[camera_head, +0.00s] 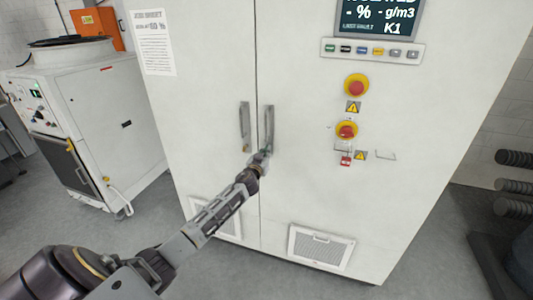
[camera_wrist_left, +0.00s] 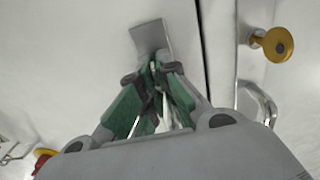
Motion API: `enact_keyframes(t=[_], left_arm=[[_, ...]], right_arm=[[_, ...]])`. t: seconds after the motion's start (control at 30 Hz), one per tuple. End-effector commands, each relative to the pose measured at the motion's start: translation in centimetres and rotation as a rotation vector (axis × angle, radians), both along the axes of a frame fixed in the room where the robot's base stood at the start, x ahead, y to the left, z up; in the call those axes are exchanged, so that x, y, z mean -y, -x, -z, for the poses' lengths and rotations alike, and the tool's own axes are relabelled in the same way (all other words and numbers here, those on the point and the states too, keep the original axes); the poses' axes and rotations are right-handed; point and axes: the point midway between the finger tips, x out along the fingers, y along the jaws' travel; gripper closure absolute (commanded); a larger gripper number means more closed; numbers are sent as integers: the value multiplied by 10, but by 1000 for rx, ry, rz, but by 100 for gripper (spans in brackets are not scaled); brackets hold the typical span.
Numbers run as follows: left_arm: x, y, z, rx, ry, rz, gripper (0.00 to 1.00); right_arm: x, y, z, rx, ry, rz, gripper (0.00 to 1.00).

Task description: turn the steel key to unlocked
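My left gripper (camera_wrist_left: 155,68) is at the front of the white cabinet (camera_head: 210,90). In the head view it (camera_head: 262,156) is at the lower end of the right door handle (camera_head: 268,126). In the wrist view its green-padded fingers converge at the lower edge of a flat, tilted grey metal piece (camera_wrist_left: 152,36), which may be the steel key. I cannot tell whether the fingertips grip it. A brass key-like piece (camera_wrist_left: 272,44) sticks out at the upper right, across the dark door gap. No key shows in the head view; my gripper covers that spot. My right gripper is not in view.
The left door handle (camera_head: 245,126) is close beside my gripper. A white machine (camera_head: 90,120) stands at left, with grey floor between.

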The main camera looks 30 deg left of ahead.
Motion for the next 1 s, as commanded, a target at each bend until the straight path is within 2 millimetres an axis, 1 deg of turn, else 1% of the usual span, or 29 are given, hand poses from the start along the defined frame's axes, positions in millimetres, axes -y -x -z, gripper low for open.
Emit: enact_keyframes(t=[0.33, 0.57, 0.77, 1.0], left_arm=[[1, 0, 0, -2, -7, 1, 100], [1, 0, 0, -11, -52, 1, 100], [2, 0, 0, -30, -131, 1, 100], [3, -1, 0, -62, -266, 1, 100]], right_arm=[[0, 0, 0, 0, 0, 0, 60], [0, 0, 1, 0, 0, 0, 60], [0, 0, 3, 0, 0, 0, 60], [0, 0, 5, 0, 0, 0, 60]])
